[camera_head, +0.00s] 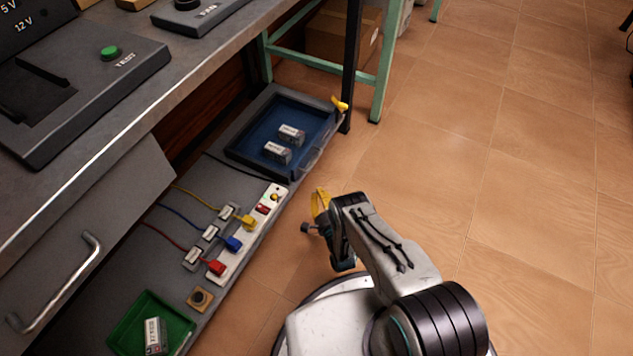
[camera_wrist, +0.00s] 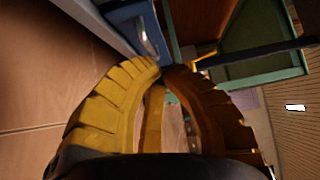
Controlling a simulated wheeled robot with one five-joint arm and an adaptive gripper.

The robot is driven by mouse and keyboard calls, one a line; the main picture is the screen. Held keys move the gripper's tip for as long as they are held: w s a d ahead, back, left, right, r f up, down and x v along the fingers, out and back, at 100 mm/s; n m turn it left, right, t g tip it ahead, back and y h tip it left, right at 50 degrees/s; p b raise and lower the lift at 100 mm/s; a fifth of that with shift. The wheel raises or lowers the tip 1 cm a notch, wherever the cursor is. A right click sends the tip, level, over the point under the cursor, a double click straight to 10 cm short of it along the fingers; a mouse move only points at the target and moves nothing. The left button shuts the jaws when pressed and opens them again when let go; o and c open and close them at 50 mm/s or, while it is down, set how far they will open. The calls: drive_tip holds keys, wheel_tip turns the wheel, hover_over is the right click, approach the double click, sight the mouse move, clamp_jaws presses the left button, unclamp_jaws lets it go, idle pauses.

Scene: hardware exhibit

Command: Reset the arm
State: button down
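My arm (camera_head: 390,240) is bent above my base, over the floor to the right of the low shelf. My gripper (camera_head: 319,203) points toward the shelf's edge, apart from it, with its yellow fingers partly hidden behind the wrist. In the wrist view the curved fingers of my gripper (camera_wrist: 163,68) meet at their tips, and no object shows between them.
A blue tray (camera_head: 240,151) with two grey-white blocks sits on the shelf. Nearby are a white power strip (camera_head: 228,262) with coloured plugs and a green tray (camera_head: 119,331) holding one block. A workbench (camera_head: 190,75) overhangs at left. Floor at right is clear.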

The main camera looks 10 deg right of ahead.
drive_tip(key=w+r+n+g+p, duration=0.1)
drive_tip(key=w+r+p, duration=0.25)
drive_tip(key=r, duration=0.45)
drive_tip(key=w+r+n+g+h+p, duration=0.1)
drive_tip(key=w+r+p, duration=0.25)
drive_tip(key=r, duration=0.35)
drive_tip(key=w+r+n+g+p, duration=0.1)
drive_tip(key=w+r+n+p, duration=0.15)
drive_tip(key=w+r, duration=0.4)
wheel_tip(320, 180, up, 27)
drive_tip(key=s+d+n+g+p, duration=0.3)
drive_tip(key=p, duration=0.6)
drive_tip(key=s+d+r+n+g+h+p, duration=0.15)
drive_tip(key=s+r+p, duration=0.35)
drive_tip(key=s+r, duration=0.6)
drive_tip(key=s+d+r+n+g+p, duration=0.25)
drive_tip(key=s+r+p, duration=0.4)
drive_tip(key=r, duration=0.75)
drive_tip(key=s+r+n+g+p, duration=0.2)
drive_tip(key=s+r+p, duration=0.2)
drive_tip(key=s, duration=0.9)
drive_tip(key=s+r+n+g+p, duration=0.2)
drive_tip(key=s+r, duration=0.5)
drive_tip(key=s, duration=0.6)
drive_tip(key=shift+s+d+r+n+p, duration=0.15)
drive_tip(key=shift+s+d+n+p, duration=0.2)
drive_tip(key=shift+p, duration=0.5)
